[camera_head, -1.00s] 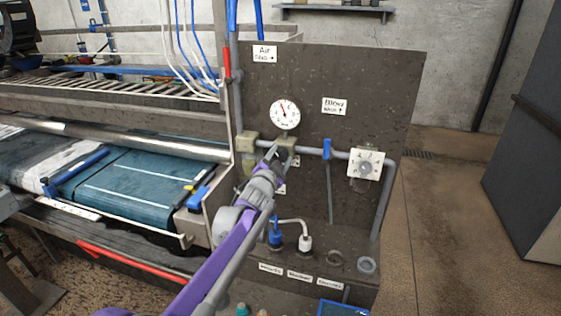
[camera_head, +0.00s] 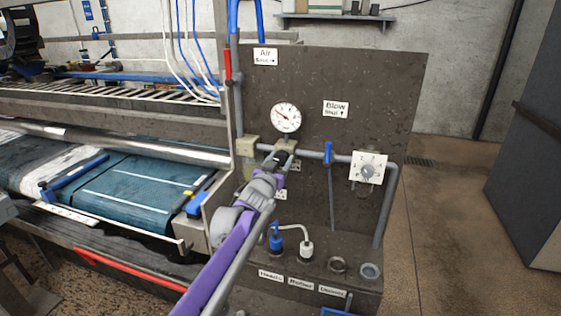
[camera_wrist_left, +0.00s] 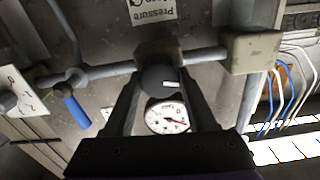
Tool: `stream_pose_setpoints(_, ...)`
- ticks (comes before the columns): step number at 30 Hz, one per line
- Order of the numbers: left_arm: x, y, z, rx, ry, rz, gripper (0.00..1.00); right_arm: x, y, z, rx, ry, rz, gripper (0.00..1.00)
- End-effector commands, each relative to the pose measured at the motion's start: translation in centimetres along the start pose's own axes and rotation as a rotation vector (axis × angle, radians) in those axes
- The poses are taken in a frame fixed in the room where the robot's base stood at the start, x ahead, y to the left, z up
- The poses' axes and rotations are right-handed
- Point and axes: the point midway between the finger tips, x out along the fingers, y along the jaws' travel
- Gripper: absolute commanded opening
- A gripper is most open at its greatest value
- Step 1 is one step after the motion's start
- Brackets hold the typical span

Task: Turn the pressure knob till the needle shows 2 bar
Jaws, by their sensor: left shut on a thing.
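The round white pressure gauge (camera_head: 286,117) is on the dark panel. Its red needle points to the upper left in the head view; the numbers are too small to read. The gauge also shows in the wrist view (camera_wrist_left: 167,117), roughly upside down. The dark pressure knob (camera_wrist_left: 158,80) with a white mark sits by the gauge, between my left fingers. My left gripper (camera_head: 281,158) is shut on the knob, which it mostly hides in the head view. My right gripper is not in view.
A grey pipe with a blue-handled valve (camera_head: 328,152) runs right of the knob to a white dial plate (camera_head: 367,167). Blue and white fittings (camera_head: 290,240) stand on the ledge below. The teal rug belt (camera_head: 125,185) is at left.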

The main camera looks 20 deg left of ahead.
Motion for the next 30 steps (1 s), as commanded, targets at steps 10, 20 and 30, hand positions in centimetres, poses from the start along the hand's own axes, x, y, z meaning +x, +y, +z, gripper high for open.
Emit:
stream_pose_setpoints(10,0.0,-0.02,-0.01,-0.009,0.0,0.0,0.01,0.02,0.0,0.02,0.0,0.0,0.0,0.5)
stream_pose_setpoints(20,0.0,-0.01,0.0,-0.008,0.0,0.0,0.86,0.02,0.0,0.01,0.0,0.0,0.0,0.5)
stream_pose_setpoints(30,-0.73,-0.02,-0.01,-0.008,0.0,0.0,0.86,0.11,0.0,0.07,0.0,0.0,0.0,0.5)
